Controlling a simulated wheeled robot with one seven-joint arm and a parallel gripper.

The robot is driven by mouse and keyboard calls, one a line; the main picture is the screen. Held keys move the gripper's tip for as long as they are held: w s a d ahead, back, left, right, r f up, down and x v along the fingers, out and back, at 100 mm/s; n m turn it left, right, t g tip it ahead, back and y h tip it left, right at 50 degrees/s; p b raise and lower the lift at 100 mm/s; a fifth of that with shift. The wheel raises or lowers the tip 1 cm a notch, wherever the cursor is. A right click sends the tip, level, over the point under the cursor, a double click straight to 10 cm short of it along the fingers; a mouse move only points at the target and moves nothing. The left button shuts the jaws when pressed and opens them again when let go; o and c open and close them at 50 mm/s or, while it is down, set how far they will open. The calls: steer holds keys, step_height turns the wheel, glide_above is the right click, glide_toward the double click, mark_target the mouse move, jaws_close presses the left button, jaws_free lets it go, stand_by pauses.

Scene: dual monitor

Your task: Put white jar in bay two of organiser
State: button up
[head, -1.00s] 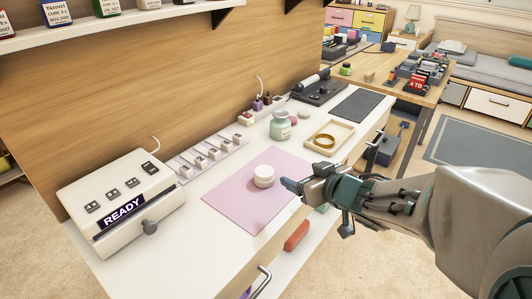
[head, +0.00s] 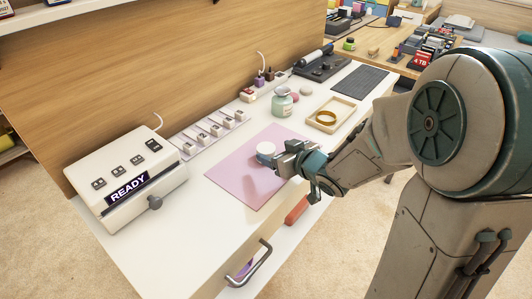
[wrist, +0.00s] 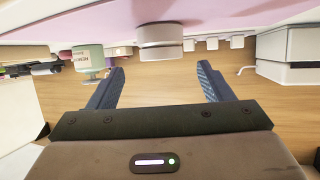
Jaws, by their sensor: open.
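The white jar (head: 265,149), short and round with a lid, stands upright on the pink mat (head: 237,180). My gripper (head: 279,158) is low over the mat, at the jar's right side, and hides part of it. In the wrist view, which is upside down, the fingers (wrist: 161,74) are spread and empty. The jar (wrist: 160,42) stands just beyond the fingertips, in line with the gap between them. No thing is clearly marked as the organiser; a low strip with several white blocks (head: 213,131) lies along the back panel.
A white machine (head: 125,182) reading READY stands at the left. Behind the mat are a green-grey jar (head: 282,102) and a beige tray (head: 345,104) holding a gold ring. The desk's front-left top is clear.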

mark_target(267, 149)
steer(key=b+x, duration=0.1)
steer(key=x, duration=0.1)
steer(key=b+x, duration=0.1)
steer(key=x, duration=0.2)
steer(key=shift+s+f, duration=0.2)
steer(key=shift+f, duration=0.05)
steer(key=shift+w+a, duration=0.2)
steer(key=shift+w, duration=0.1)
steer(key=shift+c, duration=0.2)
steer(key=c, duration=1)
steer(key=shift+r, duration=0.1)
